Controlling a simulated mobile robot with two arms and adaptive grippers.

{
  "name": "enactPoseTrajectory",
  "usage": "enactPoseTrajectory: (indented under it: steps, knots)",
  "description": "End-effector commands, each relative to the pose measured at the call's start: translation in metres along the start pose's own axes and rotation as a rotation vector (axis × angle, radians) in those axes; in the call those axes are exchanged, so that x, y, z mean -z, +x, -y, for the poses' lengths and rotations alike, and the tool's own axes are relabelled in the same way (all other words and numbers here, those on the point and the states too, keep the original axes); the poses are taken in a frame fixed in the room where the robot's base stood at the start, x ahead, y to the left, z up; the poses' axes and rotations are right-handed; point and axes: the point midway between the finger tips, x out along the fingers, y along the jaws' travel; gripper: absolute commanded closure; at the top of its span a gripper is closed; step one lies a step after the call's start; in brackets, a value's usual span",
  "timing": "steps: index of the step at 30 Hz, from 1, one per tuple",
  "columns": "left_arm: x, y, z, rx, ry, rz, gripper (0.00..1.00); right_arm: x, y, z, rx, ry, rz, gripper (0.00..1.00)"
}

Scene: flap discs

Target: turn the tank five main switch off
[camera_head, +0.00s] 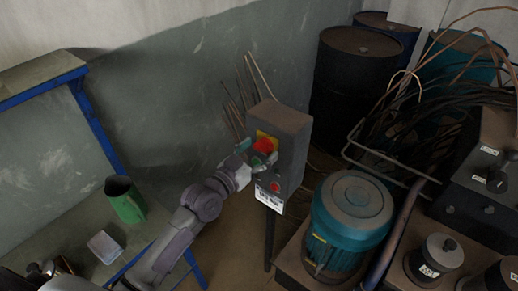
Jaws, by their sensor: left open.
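A dark grey switch box (291,138) stands on a thin post in the middle of the head view. Its front carries a red switch (265,146) on a yellow plate, a smaller red button (275,187) below, and a white label (269,200) too small to read. My left gripper (257,157) is open, close in front of the box's face and just beside the red switch. I cannot tell whether its fingers touch the switch. The fingers hide part of the panel below the switch. My right gripper is not in view.
A teal motor (350,222) stands right of the box, with dark machinery (490,170) farther right. Drums (350,85) and bent rods stand behind. A blue-framed bench at left holds a green cup (125,200) and a pale block (105,247).

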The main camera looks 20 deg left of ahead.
Motion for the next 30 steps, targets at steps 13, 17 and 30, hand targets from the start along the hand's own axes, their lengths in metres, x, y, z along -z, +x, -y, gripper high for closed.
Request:
enactPoseTrajectory:
  steps: [13, 17, 30]
  knots:
    - [-0.0001, 0.0001, 0.0001, 0.0, 0.0, 0.0, 0.55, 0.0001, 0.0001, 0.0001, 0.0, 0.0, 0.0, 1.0]
    - [-0.0001, 0.0001, 0.0001, 0.0, 0.0, 0.0, 0.77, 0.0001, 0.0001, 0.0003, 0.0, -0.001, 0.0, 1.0]
    - [0.0009, 0.0001, 0.0006, 0.001, -0.101, 0.0, 0.79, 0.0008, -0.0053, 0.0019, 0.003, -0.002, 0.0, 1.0]
